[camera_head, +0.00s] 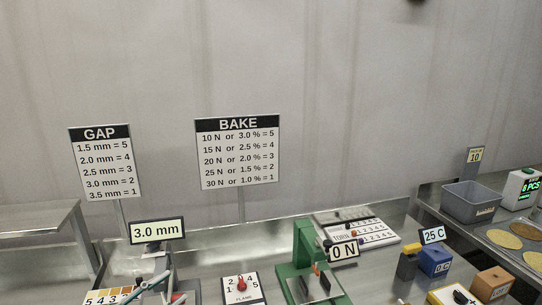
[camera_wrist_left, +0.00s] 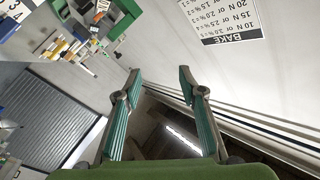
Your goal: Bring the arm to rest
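My left gripper (camera_head: 160,286) shows small at the lower left of the head view, in front of the 3.0 mm display, partly cut off by the bottom edge. In the left wrist view its two fingers with teal pads (camera_wrist_left: 157,80) stand wide apart. Nothing is between them; behind the gap are the wall and a dark area with a bright light strip. The gripper is open and empty. My right gripper is not in either view.
The bench carries a 3.0 mm display (camera_head: 157,231), a dial card (camera_head: 241,288), a green press (camera_head: 304,245), small blocks (camera_head: 435,262) and a grey bin (camera_head: 470,203). GAP (camera_head: 105,162) and BAKE (camera_head: 238,153) signs stand behind. The wall above is bare.

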